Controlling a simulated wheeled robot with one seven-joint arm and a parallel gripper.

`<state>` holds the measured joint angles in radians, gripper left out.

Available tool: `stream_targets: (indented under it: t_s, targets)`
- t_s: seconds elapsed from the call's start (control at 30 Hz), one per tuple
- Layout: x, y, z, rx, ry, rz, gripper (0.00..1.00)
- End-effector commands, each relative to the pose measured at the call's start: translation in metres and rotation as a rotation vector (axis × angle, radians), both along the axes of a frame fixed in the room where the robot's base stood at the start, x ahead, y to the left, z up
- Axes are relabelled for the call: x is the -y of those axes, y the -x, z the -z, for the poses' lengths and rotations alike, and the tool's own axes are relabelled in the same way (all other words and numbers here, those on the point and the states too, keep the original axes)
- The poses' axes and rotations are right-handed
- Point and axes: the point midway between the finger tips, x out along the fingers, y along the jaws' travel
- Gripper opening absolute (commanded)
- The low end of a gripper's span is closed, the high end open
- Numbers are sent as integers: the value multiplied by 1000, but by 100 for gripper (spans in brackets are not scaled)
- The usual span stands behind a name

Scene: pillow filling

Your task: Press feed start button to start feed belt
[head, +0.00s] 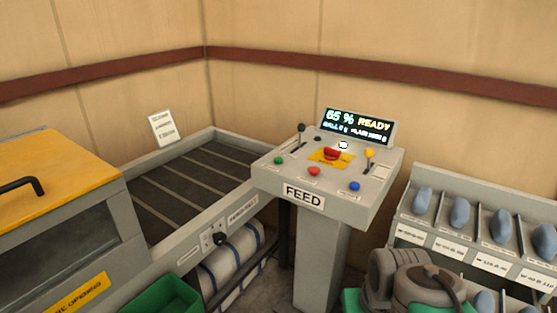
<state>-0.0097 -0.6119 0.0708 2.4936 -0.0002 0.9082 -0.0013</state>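A grey control console (240,188) marked FEED stands in the middle of the head view. Its sloped top carries a green button (279,160), a red button (314,171) and a blue button (355,186) along the front. A red mushroom button (331,154) sits on a yellow plate behind them. The small button labels are too small to read, so I cannot tell which one is feed start. The console's display (358,126) reads 65 % READY. A dark slatted belt (180,185) lies left of the console. My gripper is not in view.
A machine with a yellow lid (60,160) stands at left. A green bin (165,297) is at the bottom. A grey rack (430,245) with several blue-grey pieces is at right. A grey jointed part, seemingly my arm, shows at bottom right. The space above the console is clear.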

Motion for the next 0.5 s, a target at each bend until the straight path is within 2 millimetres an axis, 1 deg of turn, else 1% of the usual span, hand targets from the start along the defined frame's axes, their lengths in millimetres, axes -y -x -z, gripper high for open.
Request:
stream_targets:
  t_s: [0.03, 0.07, 0.33, 0.5]
  targets:
    - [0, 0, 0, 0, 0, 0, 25]
    - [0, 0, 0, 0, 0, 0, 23]
    - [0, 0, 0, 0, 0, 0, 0]
    - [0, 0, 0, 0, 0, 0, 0]
